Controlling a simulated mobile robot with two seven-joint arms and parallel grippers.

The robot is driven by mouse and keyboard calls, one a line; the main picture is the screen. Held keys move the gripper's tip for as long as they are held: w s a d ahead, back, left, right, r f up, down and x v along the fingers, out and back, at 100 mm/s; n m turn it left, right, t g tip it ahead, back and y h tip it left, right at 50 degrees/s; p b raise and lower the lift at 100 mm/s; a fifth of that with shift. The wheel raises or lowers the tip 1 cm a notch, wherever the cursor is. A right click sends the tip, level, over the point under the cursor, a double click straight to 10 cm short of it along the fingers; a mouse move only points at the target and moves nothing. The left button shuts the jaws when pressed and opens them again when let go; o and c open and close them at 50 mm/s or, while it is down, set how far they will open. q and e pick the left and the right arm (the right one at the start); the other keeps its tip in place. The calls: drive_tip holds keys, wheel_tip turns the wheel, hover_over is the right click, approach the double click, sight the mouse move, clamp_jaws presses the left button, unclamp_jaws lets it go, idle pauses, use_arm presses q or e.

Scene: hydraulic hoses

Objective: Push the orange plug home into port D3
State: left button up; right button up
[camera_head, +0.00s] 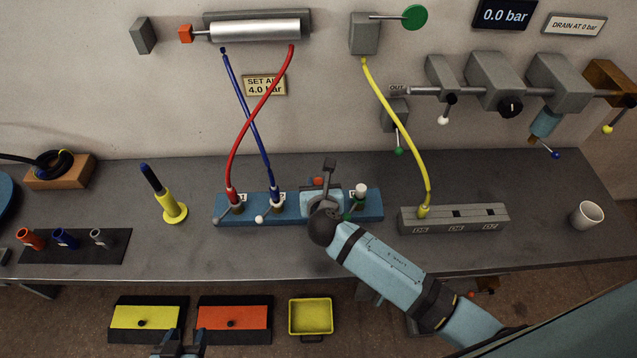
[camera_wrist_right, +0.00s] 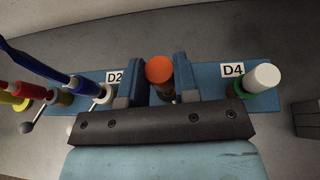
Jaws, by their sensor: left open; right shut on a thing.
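The orange plug (camera_wrist_right: 159,70) stands upright between the D2 and D4 labels on the blue manifold (camera_head: 256,208). A little of the orange plug (camera_head: 318,181) shows in the head view behind my right wrist. My right gripper (camera_wrist_right: 157,82) is shut on it, one finger on each side. The D3 label and the foot of the plug are hidden by the gripper, so I cannot tell how deep it sits. My left gripper (camera_head: 180,343) is open and empty at the bottom edge, in front of the bench.
Red (camera_head: 245,130) and blue (camera_head: 250,125) hoses run into the manifold left of the gripper. The grey block (camera_head: 455,220) with the yellow hose is to the right. A yellow stand (camera_head: 172,207) is left.

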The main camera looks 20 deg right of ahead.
drive_tip(key=shift+f, duration=0.65)
drive_tip(key=shift+f+b, duration=0.4)
drive_tip(key=shift+f, duration=0.1)
drive_tip(key=shift+f, duration=0.35)
drive_tip(key=o, duration=1)
drive_tip(key=b+v, duration=0.1)
drive_tip(key=v, duration=1.3)
drive_tip(key=shift+b, duration=0.35)
